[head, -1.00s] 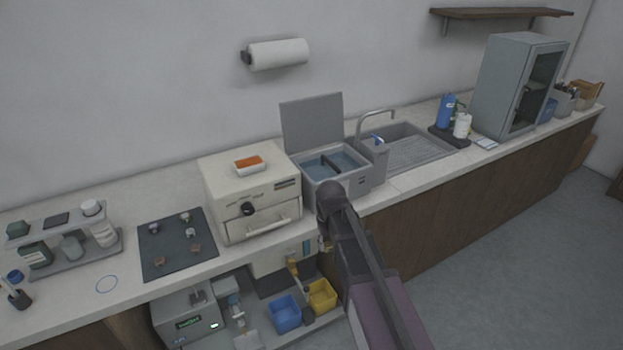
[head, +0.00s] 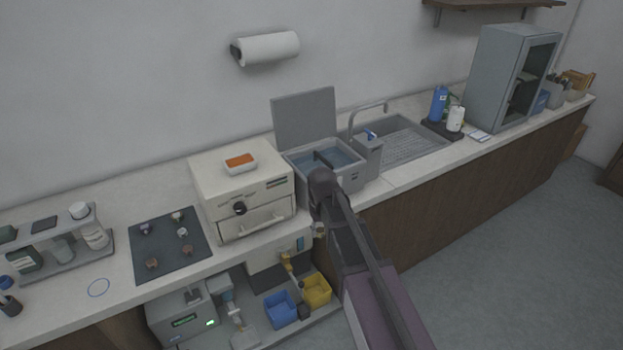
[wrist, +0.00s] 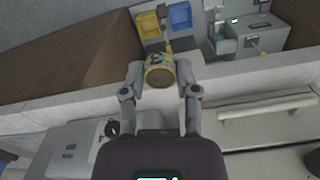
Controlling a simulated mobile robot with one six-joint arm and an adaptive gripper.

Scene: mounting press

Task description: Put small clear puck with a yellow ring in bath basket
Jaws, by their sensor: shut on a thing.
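My gripper (wrist: 160,84) is shut on the small clear puck with a yellow ring (wrist: 159,72), held between its two fingertips in the wrist view. The puck looks brownish at its near face, with yellow around its side. In the head view my arm hides most of the gripper, in front of the counter edge. The grey bath (head: 352,180) stands on the counter with its lid raised and bluish water inside. A dark bar, seemingly part of the bath basket (head: 325,159), crosses the opening; the rest of the basket is unclear. The puck is outside the bath.
A cream oven-like unit (head: 222,187) with an orange-filled tray (head: 240,162) stands left of the bath. The sink (head: 400,145) and tap are to its right. Below the counter are a blue bin (head: 280,309) and a yellow bin (head: 317,291). A dark mat (head: 165,258) holds several small pucks.

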